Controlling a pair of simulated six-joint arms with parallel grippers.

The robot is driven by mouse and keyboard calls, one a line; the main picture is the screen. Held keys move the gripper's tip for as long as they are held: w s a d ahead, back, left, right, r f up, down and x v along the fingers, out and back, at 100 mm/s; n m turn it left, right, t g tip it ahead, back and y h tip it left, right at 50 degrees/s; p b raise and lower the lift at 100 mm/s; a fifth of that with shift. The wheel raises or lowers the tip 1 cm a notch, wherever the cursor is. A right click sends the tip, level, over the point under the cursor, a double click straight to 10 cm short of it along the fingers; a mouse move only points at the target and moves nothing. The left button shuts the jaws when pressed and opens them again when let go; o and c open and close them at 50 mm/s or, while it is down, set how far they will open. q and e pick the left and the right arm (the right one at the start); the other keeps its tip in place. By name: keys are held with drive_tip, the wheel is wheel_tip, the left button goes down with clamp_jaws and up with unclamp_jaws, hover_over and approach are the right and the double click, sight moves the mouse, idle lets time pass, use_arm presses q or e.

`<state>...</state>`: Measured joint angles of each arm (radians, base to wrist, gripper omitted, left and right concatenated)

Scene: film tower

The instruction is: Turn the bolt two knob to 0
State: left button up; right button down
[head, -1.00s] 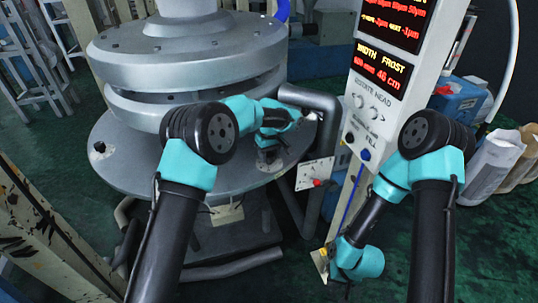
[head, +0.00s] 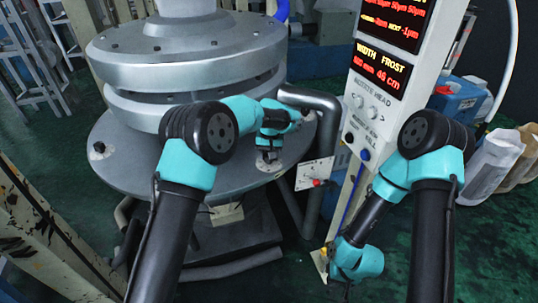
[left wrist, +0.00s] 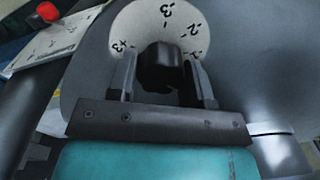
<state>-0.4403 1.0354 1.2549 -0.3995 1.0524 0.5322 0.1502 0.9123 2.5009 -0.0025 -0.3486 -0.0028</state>
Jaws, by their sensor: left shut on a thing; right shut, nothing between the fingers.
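My left gripper (left wrist: 160,85) is shut on a black knob (left wrist: 160,65), with one finger on each side of it. Behind the knob is a round pale dial (left wrist: 150,22) with printed numbers. A 3 shows near the top, -2 to its right and +3 at the left; the lower part is hidden. In the head view, my left gripper (head: 268,154) is over the rim of the large grey round plate (head: 125,165), and the fingers are small there. My right gripper (head: 332,252) is shut and empty, low by the foot of the white post, apart from the knob.
A white control post (head: 365,110) with lit red and yellow displays stands right of the plate. A small panel with a red button (head: 317,183) is close to the left gripper. A grey pipe (head: 325,110) curves beside it. White sacks (head: 490,165) stand at the right.

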use_arm(q)
drive_tip(key=shift+m, duration=0.9)
drive_tip(key=o, duration=0.9)
drive_tip(key=r, duration=1.7)
drive_tip(key=shift+s+d+r, duration=0.1)
drive_tip(key=shift+d+r, duration=0.15)
